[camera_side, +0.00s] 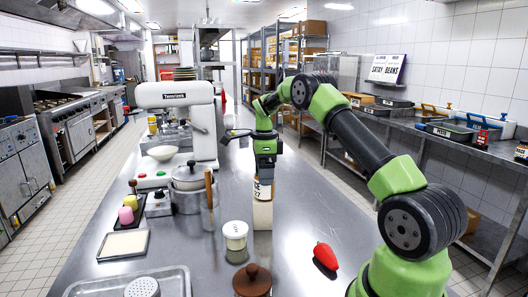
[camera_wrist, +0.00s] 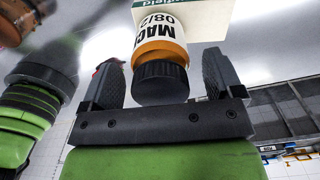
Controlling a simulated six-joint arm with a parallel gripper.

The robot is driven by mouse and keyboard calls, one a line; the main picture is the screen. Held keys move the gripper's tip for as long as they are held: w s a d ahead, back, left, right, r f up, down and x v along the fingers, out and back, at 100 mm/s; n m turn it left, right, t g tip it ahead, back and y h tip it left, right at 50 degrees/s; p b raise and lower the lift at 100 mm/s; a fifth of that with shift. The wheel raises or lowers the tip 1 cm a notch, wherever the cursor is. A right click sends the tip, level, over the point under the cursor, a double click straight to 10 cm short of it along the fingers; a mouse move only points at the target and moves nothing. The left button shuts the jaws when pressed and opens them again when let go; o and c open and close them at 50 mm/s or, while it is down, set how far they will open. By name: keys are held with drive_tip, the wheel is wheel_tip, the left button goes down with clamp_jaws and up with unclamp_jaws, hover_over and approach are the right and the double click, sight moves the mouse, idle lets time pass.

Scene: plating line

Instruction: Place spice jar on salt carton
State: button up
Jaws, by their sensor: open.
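The spice jar (camera_side: 262,189) has a white label, orange contents and a black cap; it stands upright at the top of the salt carton (camera_side: 262,215), a tall pale box on the steel counter. In the wrist view the jar (camera_wrist: 160,48) shows its cap between my fingers, with the white and green carton (camera_wrist: 205,18) beyond it. My gripper (camera_side: 263,178) points down over the jar; in the wrist view its fingers (camera_wrist: 161,62) are open on either side of the cap, with gaps visible. The exact contact between jar and carton is hard to see.
A lidded white tub (camera_side: 235,230) stands left of the carton, and a steel pot (camera_side: 188,181) and white mixer (camera_side: 176,96) farther left. A red pepper (camera_side: 325,256) lies to the right. A wooden-topped container (camera_side: 252,281) is in front.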

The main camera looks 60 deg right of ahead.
wheel_tip(320, 180, up, 10)
drive_tip(key=shift+f, duration=0.2)
drive_tip(key=shift+r, duration=0.45)
drive_tip(key=shift+a+r, duration=0.2)
drive_tip(key=shift+r, duration=0.15)
drive_tip(key=s+a+r+n+t, duration=0.25)
drive_tip(key=a+r+n, duration=0.25)
drive_tip(key=a+n, duration=0.25)
drive_tip(key=s+a+r+n+t, duration=0.1)
drive_tip(key=s+a+r+n, duration=0.4)
drive_tip(key=a, duration=0.4)
drive_tip(key=s+a+f+n+t+y, duration=0.2)
drive_tip(key=s+a+f+n, duration=0.3)
drive_tip(key=s+a+n, duration=0.4)
drive_tip(key=s+n+t, duration=0.1)
drive_tip(key=s+n, duration=0.2)
drive_tip(key=s, duration=0.1)
drive_tip(key=shift+a+t, duration=0.35)
drive_tip(key=shift+a, duration=0.05)
